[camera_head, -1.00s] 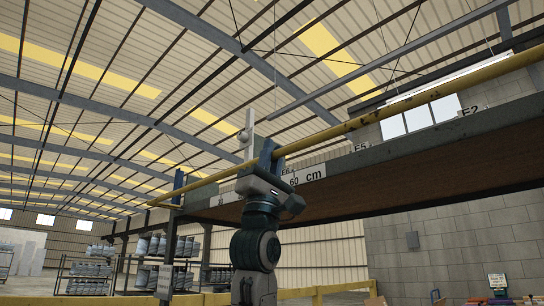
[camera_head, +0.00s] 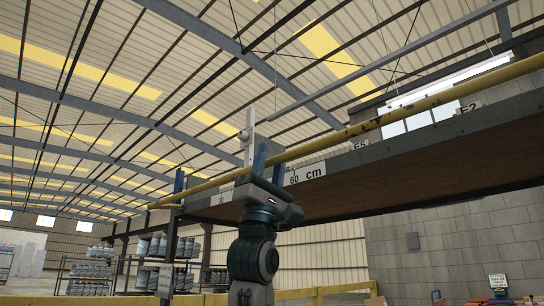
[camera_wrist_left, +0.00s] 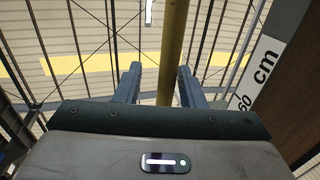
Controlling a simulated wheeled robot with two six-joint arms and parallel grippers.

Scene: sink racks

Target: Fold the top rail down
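The yellow top rail (camera_head: 400,105) runs from the upper right down to the far left, above and along the edge of a long shelf-like panel (camera_head: 420,165) with a brown underside. In the head view my left gripper (camera_head: 260,160) reaches up from below to the rail, near the "60 cm" label (camera_head: 305,173). In the left wrist view the rail (camera_wrist_left: 171,50) passes between its two blue fingers (camera_wrist_left: 160,70). They are spread apart, with a clear gap on the rail's left; whether the right finger touches it I cannot tell. My right gripper is not in view.
A pale upright piece (camera_head: 249,135) with a round knob stands behind the left gripper. A blue post (camera_head: 178,185) stands at the rail's far end. Racks with grey containers (camera_head: 155,247) are behind, and a block wall (camera_head: 430,245) is at the right.

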